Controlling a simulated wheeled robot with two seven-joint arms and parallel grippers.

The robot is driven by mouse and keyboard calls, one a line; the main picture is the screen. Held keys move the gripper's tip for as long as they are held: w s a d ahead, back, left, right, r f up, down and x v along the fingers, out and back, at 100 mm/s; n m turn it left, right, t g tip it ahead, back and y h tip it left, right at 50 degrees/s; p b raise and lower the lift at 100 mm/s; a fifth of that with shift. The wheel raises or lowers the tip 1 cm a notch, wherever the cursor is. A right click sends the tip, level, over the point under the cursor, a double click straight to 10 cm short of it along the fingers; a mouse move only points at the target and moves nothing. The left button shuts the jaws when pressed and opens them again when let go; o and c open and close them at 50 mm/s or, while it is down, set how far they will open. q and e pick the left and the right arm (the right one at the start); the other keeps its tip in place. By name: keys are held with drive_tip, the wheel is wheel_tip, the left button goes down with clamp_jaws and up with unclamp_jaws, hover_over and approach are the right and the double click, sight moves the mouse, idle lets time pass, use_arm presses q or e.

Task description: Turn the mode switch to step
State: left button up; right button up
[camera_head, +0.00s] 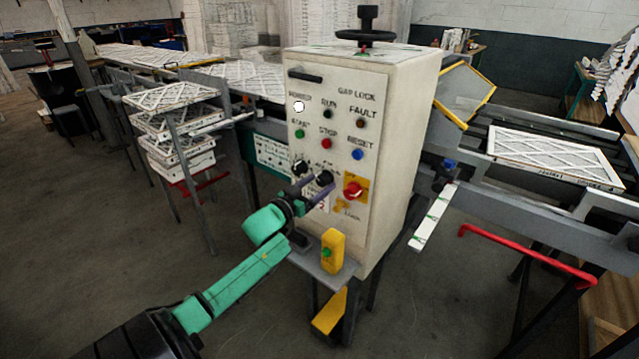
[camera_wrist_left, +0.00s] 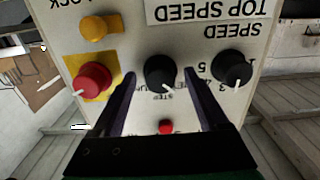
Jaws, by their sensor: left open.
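The mode switch is a black knob (camera_head: 324,178) on the lower front of the pale control cabinet (camera_head: 400,120). In the left wrist view, which shows the panel upside down, this knob (camera_wrist_left: 159,74) has a white pointer slanting toward the lower right of the picture. Small lettering that seems to include "STEP" is just below it there, partly hard to read. My left gripper (camera_head: 314,190) is open, in front of the panel. In the wrist view its two fingers (camera_wrist_left: 158,82) stand on either side of the knob; I cannot tell whether they touch it. My right gripper is not in view.
A black speed knob (camera_wrist_left: 232,70) and a red knob (camera_wrist_left: 94,77) on a yellow plate flank the switch. A yellow button box (camera_head: 333,250) stands on a shelf below. Framed filters (camera_head: 180,120) are stacked left; another lies on the right conveyor (camera_head: 550,158).

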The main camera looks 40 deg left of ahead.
use_arm(q)
drive_tip(key=shift+w, duration=0.4)
drive_tip(key=shift+s, duration=0.1)
clamp_jaws()
drive_tip(key=shift+m, duration=0.3)
drive_tip(key=m, duration=0.3)
drive_tip(key=m+b, duration=0.1)
drive_tip(key=m, duration=0.4)
drive_tip(key=shift+a, duration=0.1)
idle(0.4)
unclamp_jaws()
